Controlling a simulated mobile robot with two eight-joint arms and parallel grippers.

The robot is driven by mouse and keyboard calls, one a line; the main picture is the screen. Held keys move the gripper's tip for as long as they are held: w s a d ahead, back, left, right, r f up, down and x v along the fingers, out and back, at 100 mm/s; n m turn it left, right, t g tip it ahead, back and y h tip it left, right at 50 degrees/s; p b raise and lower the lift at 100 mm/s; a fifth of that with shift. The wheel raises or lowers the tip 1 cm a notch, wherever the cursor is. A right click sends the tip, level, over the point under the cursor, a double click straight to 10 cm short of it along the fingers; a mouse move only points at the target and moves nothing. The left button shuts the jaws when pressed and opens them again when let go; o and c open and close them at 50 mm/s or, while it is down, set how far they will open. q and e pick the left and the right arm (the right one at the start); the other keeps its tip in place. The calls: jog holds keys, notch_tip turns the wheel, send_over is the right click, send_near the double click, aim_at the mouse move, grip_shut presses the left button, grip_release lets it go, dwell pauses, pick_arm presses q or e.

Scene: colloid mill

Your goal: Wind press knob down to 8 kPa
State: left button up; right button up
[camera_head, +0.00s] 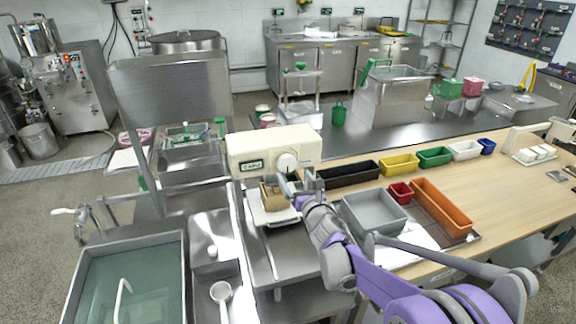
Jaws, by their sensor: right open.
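The press (243,147) is a cream box-shaped machine in the middle of the head view. Its front has a small dark-framed display (251,166), too small to read surely. The round white press knob (287,162) sits on the right of that front. My right gripper (290,183) is open, just below the knob. I cannot tell whether it touches the knob. My right arm comes in from the lower right. A brown wooden box (270,196) stands under the press head, partly hidden by my gripper. My left gripper is not in view.
A grey tray (374,213), an orange bin (441,208) and a small red bin (400,192) lie right of the press. A row of bins, including a yellow one (399,164), lines the table's back. A water-filled sink (128,285) is at lower left.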

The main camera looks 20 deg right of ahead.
aim_at(288, 165)
jog(key=w, duration=0.6)
jog(key=shift+a+p, duration=0.2)
jog(key=shift+p, duration=0.1)
jog(key=c, duration=1.3)
